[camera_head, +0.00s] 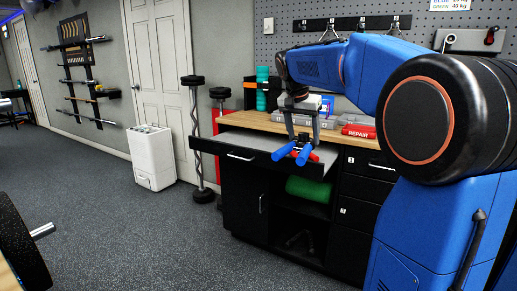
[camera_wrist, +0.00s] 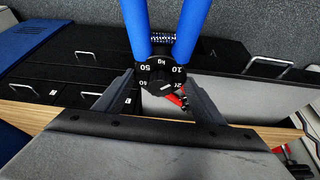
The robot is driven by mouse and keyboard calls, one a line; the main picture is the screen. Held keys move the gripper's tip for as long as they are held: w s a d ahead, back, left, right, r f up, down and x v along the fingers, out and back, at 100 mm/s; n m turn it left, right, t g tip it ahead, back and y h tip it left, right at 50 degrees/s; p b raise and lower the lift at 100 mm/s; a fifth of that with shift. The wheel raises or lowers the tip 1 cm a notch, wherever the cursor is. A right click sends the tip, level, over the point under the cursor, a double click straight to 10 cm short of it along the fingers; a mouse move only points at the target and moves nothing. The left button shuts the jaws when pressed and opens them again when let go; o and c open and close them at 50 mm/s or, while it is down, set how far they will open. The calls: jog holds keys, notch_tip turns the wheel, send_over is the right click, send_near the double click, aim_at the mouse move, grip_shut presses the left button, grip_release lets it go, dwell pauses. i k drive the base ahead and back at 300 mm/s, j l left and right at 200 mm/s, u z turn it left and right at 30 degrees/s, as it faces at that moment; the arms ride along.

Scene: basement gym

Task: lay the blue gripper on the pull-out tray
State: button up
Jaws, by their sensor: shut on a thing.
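The blue gripper, a hand trainer with two blue handles (camera_head: 284,151) and a black dial, hangs from my gripper (camera_head: 301,135), which is shut on it. In the wrist view its dial (camera_wrist: 160,73) sits between the fingers of my gripper (camera_wrist: 160,88), with the handles pointing to the top edge. The pull-out tray (camera_head: 236,141) is a grey surface slid out from the dark cabinet. The blue gripper is over the tray's right part in the head view; I cannot tell whether it touches. The tray also shows in the wrist view (camera_wrist: 235,97). A red-handled thing (camera_wrist: 178,97) shows partly behind the dial.
A wooden worktop (camera_head: 262,124) lies behind the tray, with clear boxes, a red repair box (camera_head: 358,131) and a teal roller (camera_head: 262,88). A green roll (camera_head: 308,189) lies on the shelf below. The tray's left part looks bare.

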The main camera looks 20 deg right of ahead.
aim_at(262, 148)
jog(key=i, duration=1.35)
